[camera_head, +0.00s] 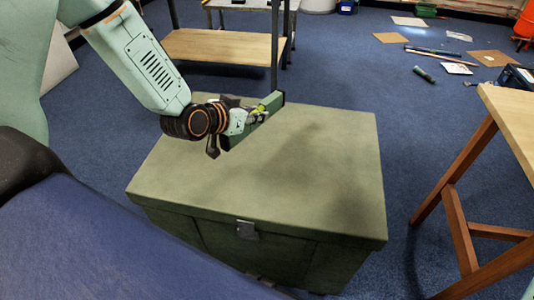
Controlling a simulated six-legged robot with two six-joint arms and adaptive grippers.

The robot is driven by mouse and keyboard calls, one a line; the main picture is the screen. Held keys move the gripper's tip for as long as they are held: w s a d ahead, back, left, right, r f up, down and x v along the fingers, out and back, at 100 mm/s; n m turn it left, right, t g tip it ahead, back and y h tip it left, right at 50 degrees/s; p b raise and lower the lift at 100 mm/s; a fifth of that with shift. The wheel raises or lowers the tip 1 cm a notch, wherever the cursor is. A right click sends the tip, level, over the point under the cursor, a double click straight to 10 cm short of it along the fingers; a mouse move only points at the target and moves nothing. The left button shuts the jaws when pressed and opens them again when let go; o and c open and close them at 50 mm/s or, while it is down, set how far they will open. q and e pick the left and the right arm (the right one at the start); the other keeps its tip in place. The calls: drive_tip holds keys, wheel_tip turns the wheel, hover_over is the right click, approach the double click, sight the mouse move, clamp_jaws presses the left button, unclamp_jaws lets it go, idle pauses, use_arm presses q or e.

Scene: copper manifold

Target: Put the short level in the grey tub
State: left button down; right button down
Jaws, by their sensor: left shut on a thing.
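My left gripper (256,114) comes in from the left and is shut on the short level, a dark green bar (271,106). The gripper covers the middle of the bar. The bar is held tilted in the picture, over the olive-green chest, and looks clear of its lid. A pale, round container (318,5) stands at the top edge of the picture, cut off. I cannot tell whether it is the grey tub. My right gripper is not in view.
The olive chest (330,190) has a closed, bare lid. A wooden bench (518,112) stands at the right. A shelved table (215,45) stands behind the chest. Loose boards and tools lie on the blue floor at the back right, near an orange bucket (525,22).

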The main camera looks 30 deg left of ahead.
use_arm(q)
drive_tip(key=a+f, duration=0.2)
drive_tip(key=y+b, duration=0.1)
drive_tip(key=b, duration=0.3)
hover_over(254, 153)
drive_tip(key=shift+n, duration=0.4)
wheel_tip(254, 153, down, 6)
drive_tip(key=shift+w+a+r, duration=0.1)
drive_tip(key=shift+w+a, duration=0.05)
drive_tip(key=shift+f, duration=0.6)
wheel_tip(254, 153, down, 2)
drive_tip(key=shift+f+b, duration=0.2)
drive_tip(key=shift+b, duration=0.65)
drive_tip(key=shift+f, duration=0.1)
